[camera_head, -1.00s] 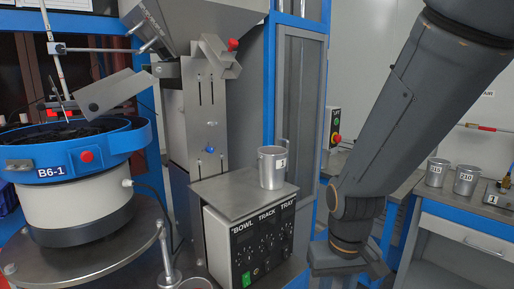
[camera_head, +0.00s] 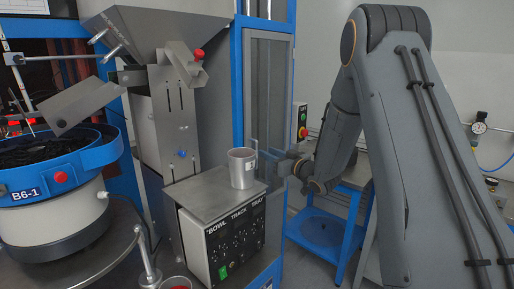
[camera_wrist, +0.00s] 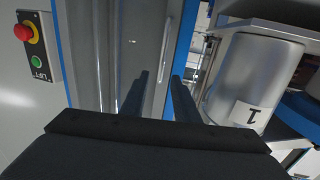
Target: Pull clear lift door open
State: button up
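The clear lift door (camera_head: 268,95) is a tall see-through panel in a grey frame, set in a blue cabinet frame behind the steel bench; it looks closed. In the wrist view the door (camera_wrist: 120,50) stands ahead of my fingers, with a thin upright bar, seemingly its handle (camera_wrist: 165,50), near its edge. My gripper (camera_head: 276,163) is at the lower part of the door, right of the metal cup.
A metal cup (camera_head: 242,168) labelled 1 stands on the steel-topped control box (camera_head: 212,192), close beside my gripper; in the wrist view the cup (camera_wrist: 255,75) fills the right side. The lift button panel (camera_head: 302,122) is right of the door. A blue stand (camera_head: 322,232) is below my arm.

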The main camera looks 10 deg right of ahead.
aim_at(257, 147)
jog(key=shift+p+x, duration=1.1)
jog(key=shift+x, duration=2.8)
jog(key=shift+a+r, duration=0.1)
jog(key=shift+r, duration=0.1)
grip_shut()
